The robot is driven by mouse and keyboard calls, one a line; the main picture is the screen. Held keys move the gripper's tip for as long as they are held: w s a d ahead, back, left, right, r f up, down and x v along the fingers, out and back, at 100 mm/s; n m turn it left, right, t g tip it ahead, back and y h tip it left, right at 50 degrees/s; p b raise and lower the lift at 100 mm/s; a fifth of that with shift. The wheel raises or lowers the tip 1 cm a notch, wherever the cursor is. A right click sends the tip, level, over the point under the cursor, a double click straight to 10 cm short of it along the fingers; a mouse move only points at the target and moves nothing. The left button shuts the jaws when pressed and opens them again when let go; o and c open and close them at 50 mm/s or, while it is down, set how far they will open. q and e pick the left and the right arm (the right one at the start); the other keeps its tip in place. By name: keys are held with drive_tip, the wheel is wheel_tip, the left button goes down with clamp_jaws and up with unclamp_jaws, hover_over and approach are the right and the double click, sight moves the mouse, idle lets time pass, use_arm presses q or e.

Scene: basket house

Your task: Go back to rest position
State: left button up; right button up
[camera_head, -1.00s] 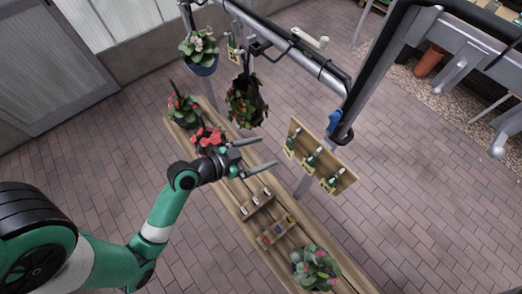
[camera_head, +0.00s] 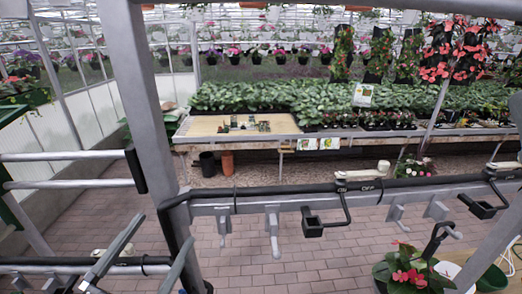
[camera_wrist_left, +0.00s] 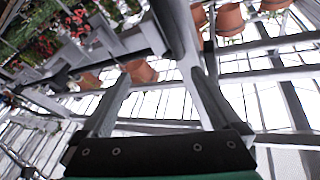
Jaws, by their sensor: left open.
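My left gripper (camera_head: 166,228) shows at the lower left of the head view, with its two fingers apart and pointing up and to the right. In the left wrist view the gripper (camera_wrist_left: 162,76) also shows two spread fingers with nothing between them. In the head view it appears close to a grey upright post (camera_head: 150,110); I cannot tell whether they touch. My right gripper is in neither view.
A grey rail (camera_head: 290,200) with hooks crosses the head view. A red-flowered plant (camera_head: 408,278) stands at the lower right. A planted bench (camera_head: 230,128) is behind. Terracotta pots (camera_wrist_left: 139,71) show in the wrist view. Brick floor (camera_head: 250,265) lies below.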

use_arm(q)
drive_tip(key=s+r+n+t+y+p, duration=0.1)
drive_tip(key=s+r+n+t, duration=0.2)
drive_tip(key=r, duration=1)
drive_tip(key=s+r+n+t+y+p, duration=0.1)
drive_tip(key=s+r+n+t+y, duration=0.1)
drive_tip(key=r, duration=1.1)
drive_tip(key=s+n+t, duration=0.1)
drive_tip(key=s+t, duration=0.1)
drive_tip(key=s, duration=0.1)
drive_tip(key=shift+s+r+y, duration=0.15)
drive_tip(key=shift+r+y, duration=0.05)
drive_tip(key=shift+y, duration=0.1)
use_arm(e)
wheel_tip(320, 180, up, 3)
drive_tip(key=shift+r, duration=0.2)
